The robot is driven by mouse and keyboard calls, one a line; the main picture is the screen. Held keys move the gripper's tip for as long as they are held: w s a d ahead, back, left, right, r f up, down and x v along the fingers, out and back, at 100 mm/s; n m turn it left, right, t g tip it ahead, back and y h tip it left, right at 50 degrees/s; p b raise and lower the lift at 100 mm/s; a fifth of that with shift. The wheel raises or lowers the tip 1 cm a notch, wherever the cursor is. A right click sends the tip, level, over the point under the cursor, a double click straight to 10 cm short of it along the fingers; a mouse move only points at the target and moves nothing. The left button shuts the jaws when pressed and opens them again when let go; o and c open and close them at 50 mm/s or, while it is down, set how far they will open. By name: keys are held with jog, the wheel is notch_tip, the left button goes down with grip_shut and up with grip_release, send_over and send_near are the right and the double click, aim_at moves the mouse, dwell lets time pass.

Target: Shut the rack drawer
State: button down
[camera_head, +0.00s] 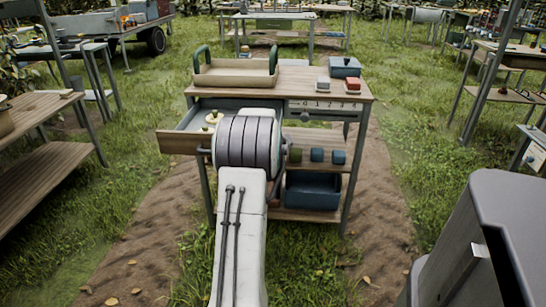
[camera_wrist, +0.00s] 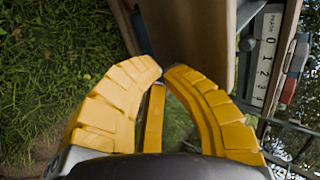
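The wooden rack (camera_head: 300,78) stands ahead of me. Its drawer (camera_head: 178,143) sticks out at the upper left, open, with a grey inside and a small pale yellow-green item in it. My arm covers the right part of the drawer and hides my gripper in the head view. In the wrist view, my yellow gripper (camera_wrist: 163,70) has its fingertips together with nothing seen between them. A brown wooden panel, seemingly the drawer front (camera_wrist: 200,35), lies just beyond the tips. I cannot tell whether they touch it.
A blue bin (camera_head: 312,190) sits below. A wooden table (camera_head: 40,150) stands left; grass lies between.

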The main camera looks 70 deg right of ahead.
jog(key=shift+w+d, duration=0.15)
jog(key=shift+d, duration=0.35)
jog(key=shift+d, duration=0.15)
